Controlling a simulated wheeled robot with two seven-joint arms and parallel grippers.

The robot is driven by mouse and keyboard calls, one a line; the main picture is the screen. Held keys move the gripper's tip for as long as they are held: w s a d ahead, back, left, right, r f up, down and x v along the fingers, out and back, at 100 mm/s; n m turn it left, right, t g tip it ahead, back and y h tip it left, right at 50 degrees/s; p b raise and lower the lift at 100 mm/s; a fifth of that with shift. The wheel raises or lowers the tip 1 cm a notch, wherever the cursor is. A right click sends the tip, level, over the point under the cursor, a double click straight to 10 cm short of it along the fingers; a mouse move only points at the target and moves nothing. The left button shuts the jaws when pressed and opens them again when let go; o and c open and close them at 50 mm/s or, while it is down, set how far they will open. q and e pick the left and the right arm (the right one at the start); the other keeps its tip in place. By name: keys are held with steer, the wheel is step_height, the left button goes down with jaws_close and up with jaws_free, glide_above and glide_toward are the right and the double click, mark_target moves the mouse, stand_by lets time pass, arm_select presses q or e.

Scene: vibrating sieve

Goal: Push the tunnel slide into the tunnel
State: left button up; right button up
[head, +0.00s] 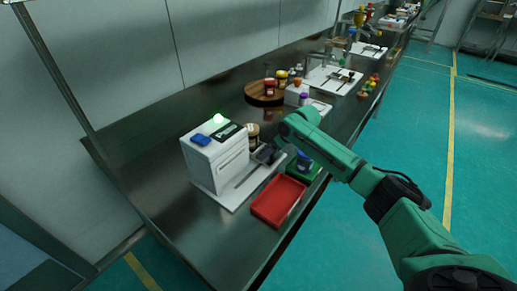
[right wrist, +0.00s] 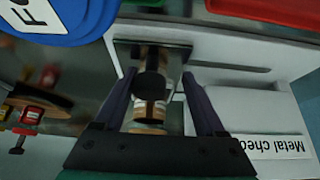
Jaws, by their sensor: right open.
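The white metal-check machine (head: 215,160) stands on the bench. Its side with a printed label (right wrist: 278,147) fills the lower right of the right wrist view. A dark metallic plate with a black round part (right wrist: 150,84), likely the tunnel slide, sits on the white rail base (head: 238,192) beside the machine. My right gripper (head: 268,153) is low beside the machine, over that rail. In the right wrist view its two fingers (right wrist: 155,90) are spread, one on each side of the black part. Contact cannot be told. The tunnel opening is hidden. My left gripper is not in view.
A red tray (head: 278,201) lies in front of the rail, beside a green tray (head: 304,171) with a blue-lidded container. A brown jar (head: 252,135) stands behind the gripper. A round wooden tray (head: 262,97) with jars is farther back. The bench left of the machine is clear.

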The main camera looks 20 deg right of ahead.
steer(key=shift+s+a+r+p, duration=0.1)
steer(key=shift+s+a+p, duration=0.5)
steer(key=shift+a+p, duration=0.45)
steer(key=shift+s+a+p, duration=0.65)
steer(key=shift+a+p, duration=0.4)
steer(key=shift+s+a+r+p, duration=0.1)
steer(key=shift+s+a+p, duration=0.5)
steer(key=shift+a+p, duration=0.45)
steer(key=shift+s+a+f+p, duration=0.1)
steer(key=shift+s+a+p, duration=0.35)
steer(key=shift+a, duration=0.2)
steer(key=shift+s+a+r+p, duration=0.1)
steer(key=shift+s+a+p, duration=0.2)
steer(key=shift+a+p, duration=0.35)
steer(key=shift+s+a+f+p, duration=0.1)
steer(key=shift+s+a+p, duration=0.35)
steer(key=shift+a, duration=0.2)
steer(key=shift+s+a, duration=0.2)
steer(key=shift+a, duration=0.15)
steer(key=shift+o, duration=0.3)
steer(key=shift+f, duration=0.1)
steer(key=o, duration=0.4)
steer(key=p+v, duration=0.9)
steer(key=p, duration=0.3)
steer(key=shift+d, duration=0.15)
